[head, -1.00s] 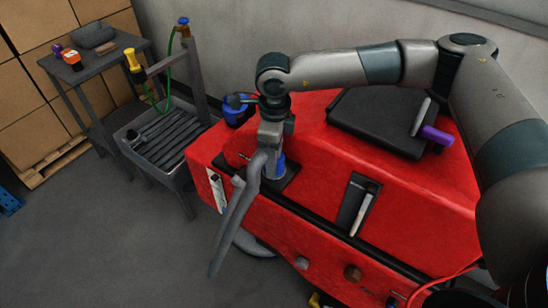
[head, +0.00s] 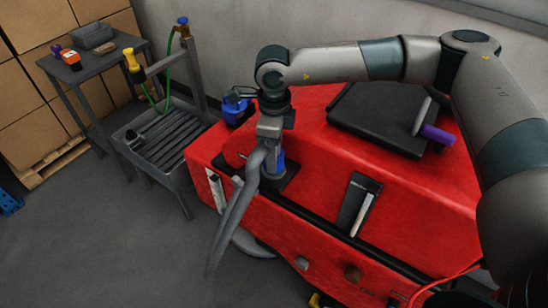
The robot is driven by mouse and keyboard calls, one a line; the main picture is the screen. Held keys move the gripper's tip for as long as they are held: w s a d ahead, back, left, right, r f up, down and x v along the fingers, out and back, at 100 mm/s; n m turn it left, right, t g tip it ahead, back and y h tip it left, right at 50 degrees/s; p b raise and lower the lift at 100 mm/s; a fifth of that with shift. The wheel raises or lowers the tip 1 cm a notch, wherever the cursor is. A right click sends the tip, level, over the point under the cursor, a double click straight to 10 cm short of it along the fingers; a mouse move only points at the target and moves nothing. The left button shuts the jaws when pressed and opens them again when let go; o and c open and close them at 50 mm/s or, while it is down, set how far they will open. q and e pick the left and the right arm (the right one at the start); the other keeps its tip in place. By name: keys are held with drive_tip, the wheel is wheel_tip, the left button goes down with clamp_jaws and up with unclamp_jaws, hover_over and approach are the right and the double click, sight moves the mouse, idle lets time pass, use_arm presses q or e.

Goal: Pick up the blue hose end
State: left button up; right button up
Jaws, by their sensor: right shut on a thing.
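The blue hose end (head: 278,162) shows just below my right gripper (head: 270,146), above a black patch on top of the red scrubber machine. My right gripper points down and is shut on the blue hose end, covering its upper part. A grey hose (head: 235,210) hangs beside it, down over the machine's front left edge toward the floor. Whether the hose end touches the black patch cannot be told. My left gripper is not in view.
The red machine (head: 310,215) carries a black lid (head: 375,120) with a purple-handled tool (head: 437,134), and a blue container (head: 236,110) stands behind. A slatted grey stand (head: 170,145) with a green hose and a small table (head: 95,57) are at left. Floor at front left is clear.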

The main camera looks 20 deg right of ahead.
wheel_tip(320, 180, up, 8)
drive_tip(key=b, duration=0.3)
drive_tip(key=shift+f, duration=0.15)
drive_tip(key=shift+r+b, duration=0.35)
drive_tip(key=shift+r, duration=0.3)
drive_tip(key=shift+r, duration=0.1)
drive_tip(key=shift+r, duration=1.35)
drive_tip(key=shift+s+a, duration=0.1)
drive_tip(key=shift+a, duration=0.05)
